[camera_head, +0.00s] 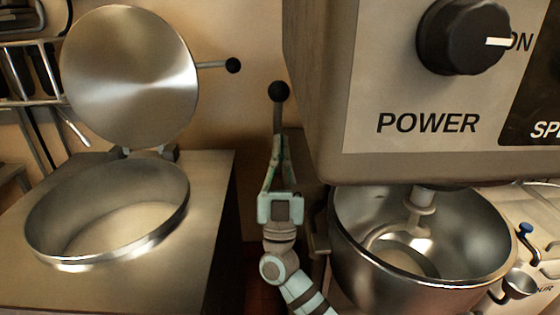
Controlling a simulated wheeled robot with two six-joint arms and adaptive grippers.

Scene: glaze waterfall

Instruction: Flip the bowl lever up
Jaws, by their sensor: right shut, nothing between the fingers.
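The bowl lever, a thin dark rod with a black ball end (278,92), stands beside the mixer's left side. It points up in the picture. My right gripper (277,138) is shut and empty, with its fingertips just below the visible rod. They overlap the rod's lower part in this view; I cannot tell whether they touch it. The rod's base is hidden behind the gripper. The steel mixing bowl (355,262) sits under the mixer head (350,85), with the beater (418,212) inside it. My left gripper is not in view.
A round steel kettle (60,215) with its lid (130,75) raised stands at the left; a black-knobbed handle (233,65) sticks out from the lid. A narrow gap separates the kettle's cabinet from the mixer. A power knob (462,38) is on the mixer's front.

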